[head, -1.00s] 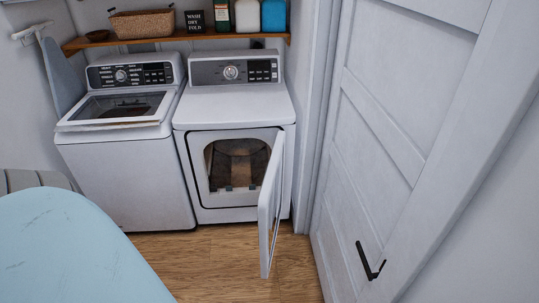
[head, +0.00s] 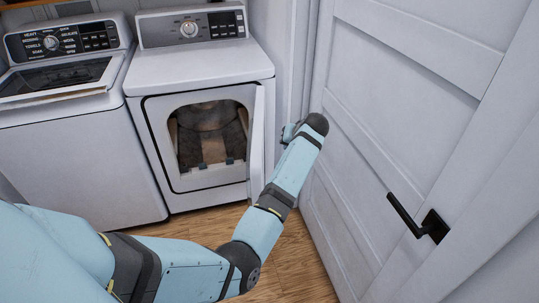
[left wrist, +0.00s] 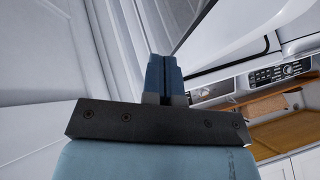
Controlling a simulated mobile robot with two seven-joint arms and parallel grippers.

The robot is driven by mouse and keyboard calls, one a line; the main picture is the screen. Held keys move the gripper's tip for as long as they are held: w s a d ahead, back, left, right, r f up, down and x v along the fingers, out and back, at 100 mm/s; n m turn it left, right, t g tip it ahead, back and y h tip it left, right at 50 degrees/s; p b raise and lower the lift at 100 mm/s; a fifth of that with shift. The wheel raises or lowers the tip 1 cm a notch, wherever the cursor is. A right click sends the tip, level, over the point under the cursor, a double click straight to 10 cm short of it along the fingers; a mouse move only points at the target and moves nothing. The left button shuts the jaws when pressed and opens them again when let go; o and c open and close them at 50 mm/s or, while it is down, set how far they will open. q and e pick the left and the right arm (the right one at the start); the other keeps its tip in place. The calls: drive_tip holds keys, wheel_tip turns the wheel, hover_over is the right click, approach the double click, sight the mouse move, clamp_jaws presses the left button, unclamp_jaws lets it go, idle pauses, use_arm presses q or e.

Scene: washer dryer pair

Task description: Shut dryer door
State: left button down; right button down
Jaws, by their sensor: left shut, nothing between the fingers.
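The white dryer (head: 200,75) stands right of the washer in the head view. Its door (head: 257,145) is open, hinged on the right and seen nearly edge-on, so the dark drum opening shows. My left arm reaches across in front, and its gripper (head: 290,132) is at the outer, right side of the door, partly hidden by my wrist. In the left wrist view the gripper's blue fingers (left wrist: 164,75) are together and empty, beside a white panel that looks like the dryer door (left wrist: 225,28). I cannot tell whether they touch it. My right gripper is out of view.
A white top-loading washer (head: 70,110) stands left of the dryer. A white room door (head: 390,110) with a black handle (head: 420,222) is close on the right, leaving a narrow gap beside my arm. The wooden floor (head: 290,265) in front is clear.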

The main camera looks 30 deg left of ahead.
use_arm(q)
wheel_tip(320, 180, up, 5)
drive_tip(key=w+n+g+b, duration=0.2)
drive_tip(key=w+b, duration=0.1)
drive_tip(key=s+a+f+b, duration=0.1)
drive_tip(key=a+f, duration=0.5)
drive_tip(key=a, duration=0.2)
drive_tip(key=shift+s+a+f, duration=0.25)
drive_tip(key=shift+s+f, duration=0.1)
drive_tip(key=shift+f, duration=0.05)
